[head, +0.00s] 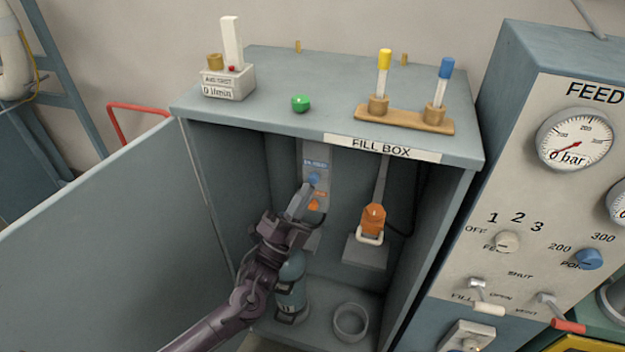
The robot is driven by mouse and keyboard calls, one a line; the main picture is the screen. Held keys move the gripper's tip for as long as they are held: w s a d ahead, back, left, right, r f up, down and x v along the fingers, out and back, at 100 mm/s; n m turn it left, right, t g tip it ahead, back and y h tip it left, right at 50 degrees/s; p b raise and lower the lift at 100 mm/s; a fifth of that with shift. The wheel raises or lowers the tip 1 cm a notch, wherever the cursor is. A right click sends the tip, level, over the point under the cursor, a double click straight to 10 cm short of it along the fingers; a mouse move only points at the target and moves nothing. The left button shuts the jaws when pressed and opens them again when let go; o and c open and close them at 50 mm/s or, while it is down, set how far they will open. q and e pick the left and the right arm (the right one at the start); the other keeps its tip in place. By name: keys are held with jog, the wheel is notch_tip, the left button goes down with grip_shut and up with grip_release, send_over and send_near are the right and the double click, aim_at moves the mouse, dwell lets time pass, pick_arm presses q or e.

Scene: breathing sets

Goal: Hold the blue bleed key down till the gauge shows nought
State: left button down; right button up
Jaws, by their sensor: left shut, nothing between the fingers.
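The blue bleed key (314,178) is on a grey upright panel inside the open fill box, with a small blue label above it. My left gripper (308,190) is shut and empty. Its fingertips are at the blue key and overlap its lower edge; I cannot tell whether they press it. An orange part (317,203) shows just beside the fingers. The round gauge (574,140) on the feed panel reads "0 bar", its red needle pointing to the lower left. A second gauge (618,202) is cut off by the right edge. My right gripper is not in view.
The fill box door (90,250) stands open on the left. A teal cylinder (291,285) stands below my gripper. An orange-topped fitting (372,220) is to the right, and an empty ring (351,321) lies on the box floor.

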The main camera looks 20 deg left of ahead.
pick_arm(q)
jog(key=shift+w, duration=0.15)
dwell(0.7)
jog(key=shift+w+b, duration=0.3)
jog(key=shift+w, duration=0.2)
dwell(0.4)
jog(key=shift+w+r+b, duration=0.1)
jog(key=shift+w+b, duration=0.3)
jog(key=shift+b, duration=0.05)
dwell(0.3)
jog(key=shift+s, duration=0.1)
dwell(4.1)
jog(key=shift+s+p, duration=0.4)
jog(key=shift+s, duration=0.45)
jog(key=shift+s, duration=0.1)
jog(key=shift+s+a+p, duration=0.1)
jog(key=shift+s+p, duration=1.05)
jog(key=shift+s, duration=1.25)
